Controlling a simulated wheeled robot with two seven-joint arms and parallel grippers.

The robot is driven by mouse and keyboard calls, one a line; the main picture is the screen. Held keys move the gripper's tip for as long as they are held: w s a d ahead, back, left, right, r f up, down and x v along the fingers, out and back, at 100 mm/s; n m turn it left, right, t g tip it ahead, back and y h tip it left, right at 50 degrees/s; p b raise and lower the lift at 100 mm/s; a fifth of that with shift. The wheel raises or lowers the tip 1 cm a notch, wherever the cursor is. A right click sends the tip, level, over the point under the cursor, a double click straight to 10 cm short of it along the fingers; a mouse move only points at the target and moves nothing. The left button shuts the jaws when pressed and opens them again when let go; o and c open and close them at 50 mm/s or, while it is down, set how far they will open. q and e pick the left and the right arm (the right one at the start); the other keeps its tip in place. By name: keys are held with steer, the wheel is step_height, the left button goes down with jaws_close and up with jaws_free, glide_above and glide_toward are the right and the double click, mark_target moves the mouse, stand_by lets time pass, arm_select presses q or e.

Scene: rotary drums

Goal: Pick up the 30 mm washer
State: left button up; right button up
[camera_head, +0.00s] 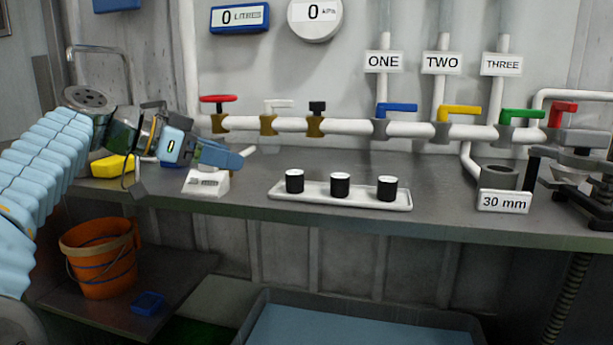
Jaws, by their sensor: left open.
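I cannot make out a washer for certain. A sign reading "30 mm" (504,202) stands at the right of the bench, in front of a short grey cylinder (497,176). My left gripper (238,158) is open over the left part of the bench, far from that sign. Just below it is a small white stand (205,183) with a label too small to read. Whether the gripper touches the stand, or anything lies between its fingers, I cannot tell. My right gripper is not in view.
A white tray (275,191) holds three black cylinders with white tops. Pipes with coloured valve handles (397,109) run along the wall. A dark clamp-like device (590,160) stands at the far right. An orange bucket (100,258) stands below, left. The bench between tray and sign is clear.

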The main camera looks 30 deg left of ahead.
arm_select(q)
glide_toward(289, 173)
steer(key=x, duration=0.4)
steer(key=shift+w+a, duration=0.15)
steer(key=shift+w, duration=0.1)
steer(key=shift+d+p+x, duration=0.15)
steer(key=shift+x, duration=1.2)
steer(key=shift+d+p+x, duration=0.15)
steer(key=shift+x, duration=1.25)
steer(key=shift+s, duration=0.2)
steer(key=c, duration=1.1)
